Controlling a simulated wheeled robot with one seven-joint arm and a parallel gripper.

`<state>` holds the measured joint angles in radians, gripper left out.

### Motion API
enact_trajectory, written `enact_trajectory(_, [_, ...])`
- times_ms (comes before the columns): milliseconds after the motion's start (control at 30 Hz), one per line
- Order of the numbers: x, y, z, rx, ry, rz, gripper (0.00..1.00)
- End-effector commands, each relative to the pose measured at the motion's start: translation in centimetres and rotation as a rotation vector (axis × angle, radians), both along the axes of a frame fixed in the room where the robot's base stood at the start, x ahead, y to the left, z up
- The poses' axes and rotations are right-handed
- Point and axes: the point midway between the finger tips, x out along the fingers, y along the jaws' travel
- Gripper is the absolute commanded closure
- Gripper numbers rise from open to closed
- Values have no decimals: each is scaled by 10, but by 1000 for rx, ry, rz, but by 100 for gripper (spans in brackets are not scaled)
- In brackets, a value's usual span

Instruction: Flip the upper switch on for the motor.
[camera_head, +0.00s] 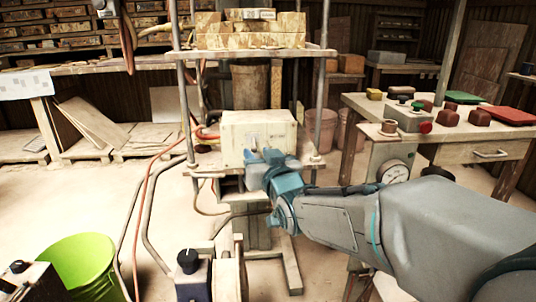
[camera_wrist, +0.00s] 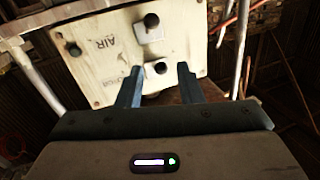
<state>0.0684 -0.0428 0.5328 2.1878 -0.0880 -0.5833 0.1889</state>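A cream control box (camera_head: 232,130) stands on the press table, and my gripper (camera_head: 265,157) is in front of its face. In the wrist view the panel (camera_wrist: 100,65) carries the letters AIR and a partly covered label ending in "OR". Two dark round switch knobs sit on pale plates, one beside AIR (camera_wrist: 151,20) and one beside the partly covered label (camera_wrist: 160,68). My gripper (camera_wrist: 160,66) has its two blue fingers apart, with the second knob showing between their tips. I cannot tell whether the fingers touch it or which way it is set.
Metal posts of the press frame (camera_head: 325,60) rise beside the box, and a shelf of tiles (camera_head: 250,40) is above it. Orange hoses (camera_head: 150,180) run at the left. A green bucket (camera_head: 80,262) is front left.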

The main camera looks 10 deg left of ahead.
Motion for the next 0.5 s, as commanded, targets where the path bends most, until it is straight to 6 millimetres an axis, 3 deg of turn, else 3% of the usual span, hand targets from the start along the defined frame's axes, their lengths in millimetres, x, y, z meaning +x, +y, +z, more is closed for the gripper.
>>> enact_trajectory(200, [22, 12, -1, 2, 1, 0, 67])
enact_trajectory(500, [29, 16, 0, 0, -1, 0, 67])
